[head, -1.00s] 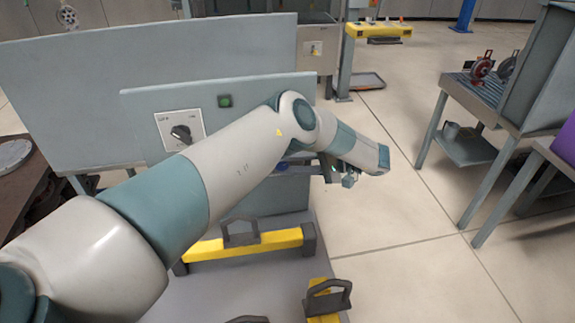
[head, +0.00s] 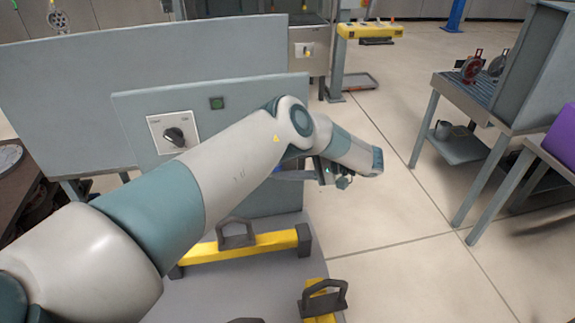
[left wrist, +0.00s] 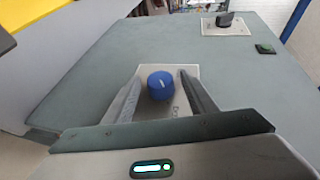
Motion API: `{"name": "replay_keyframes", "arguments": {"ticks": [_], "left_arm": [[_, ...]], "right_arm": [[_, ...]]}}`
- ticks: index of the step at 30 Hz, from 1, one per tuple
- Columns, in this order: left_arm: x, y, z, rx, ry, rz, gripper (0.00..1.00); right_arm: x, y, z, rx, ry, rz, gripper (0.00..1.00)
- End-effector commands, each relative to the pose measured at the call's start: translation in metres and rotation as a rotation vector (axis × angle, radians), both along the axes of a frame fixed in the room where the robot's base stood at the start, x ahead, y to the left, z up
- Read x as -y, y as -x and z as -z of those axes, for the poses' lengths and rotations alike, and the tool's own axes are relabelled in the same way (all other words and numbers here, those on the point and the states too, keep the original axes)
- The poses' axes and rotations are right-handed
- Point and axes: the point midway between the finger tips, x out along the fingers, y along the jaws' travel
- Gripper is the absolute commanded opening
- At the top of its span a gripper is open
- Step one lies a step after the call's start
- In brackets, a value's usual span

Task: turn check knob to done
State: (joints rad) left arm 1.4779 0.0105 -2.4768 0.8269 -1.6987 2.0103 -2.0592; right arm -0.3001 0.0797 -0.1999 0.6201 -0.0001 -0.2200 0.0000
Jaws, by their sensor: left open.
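A blue round knob (left wrist: 160,86) sits on a white plate (left wrist: 152,70) on the grey panel (left wrist: 100,71) in the left wrist view. Lettering shows at the plate's right side, partly hidden and too small to read surely. My left gripper (left wrist: 162,79) is open, with one finger on each side of the blue knob; I cannot tell if they touch it. My right gripper is not in view.
A black knob (head: 174,137) on another white plate and a green button (head: 217,103) are on the same panel. A yellow bar (head: 240,249) with dark handles stands below. A grey table (head: 460,92) is at the right. The floor between is clear.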

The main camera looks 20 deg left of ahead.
Motion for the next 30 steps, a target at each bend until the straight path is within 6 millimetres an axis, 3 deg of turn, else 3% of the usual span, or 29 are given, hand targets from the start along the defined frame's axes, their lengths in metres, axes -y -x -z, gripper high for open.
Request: {"name": "replay_keyframes", "arguments": {"ticks": [10,12,18,30], "left_arm": [[0.027,-0.007,-0.003,0.004,-0.001,0.004,0.52],[0.03,-0.008,-0.01,0.002,-0.002,0.0,0.52],[0.048,-0.011,-0.015,0.001,0.0,0.001,0.52],[0.064,-0.018,-0.015,0.003,-0.001,0.002,0.52]], "right_arm": [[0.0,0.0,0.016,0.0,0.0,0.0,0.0],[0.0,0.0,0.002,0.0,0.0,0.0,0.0],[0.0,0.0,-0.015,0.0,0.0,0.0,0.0],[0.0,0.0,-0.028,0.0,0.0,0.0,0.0]]}}
